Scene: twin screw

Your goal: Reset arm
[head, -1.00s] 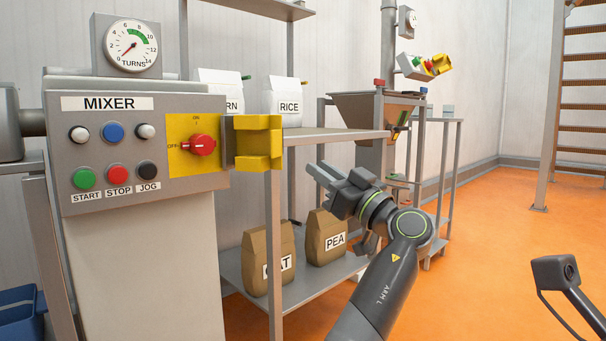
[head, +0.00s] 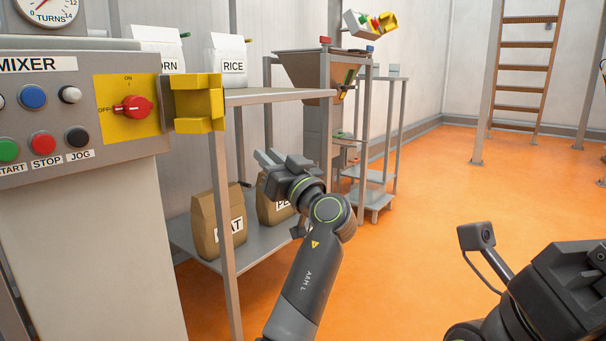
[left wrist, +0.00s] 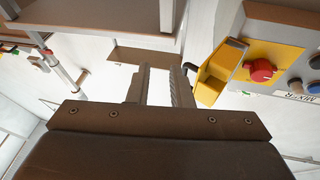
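My left arm reaches up from the bottom middle of the head view. Its gripper (head: 268,157) is in free air right of the mixer panel, in front of the shelf. In the left wrist view its two fingers (left wrist: 159,85) stand apart with an empty gap. The yellow switch guard (left wrist: 215,75) shows just beyond the right finger there; I cannot tell the distance. My right arm (head: 560,290) enters at the lower right of the head view, partly cut off, and its fingers cannot be made out.
The mixer panel (head: 75,150) stands at left, its red rotary switch (head: 132,107) at OFF and its yellow guard (head: 197,103) swung aside. The shelf (head: 262,97) holds labelled bags, including RICE (head: 234,52). A hopper (head: 305,72) stands behind. Orange floor is clear at right.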

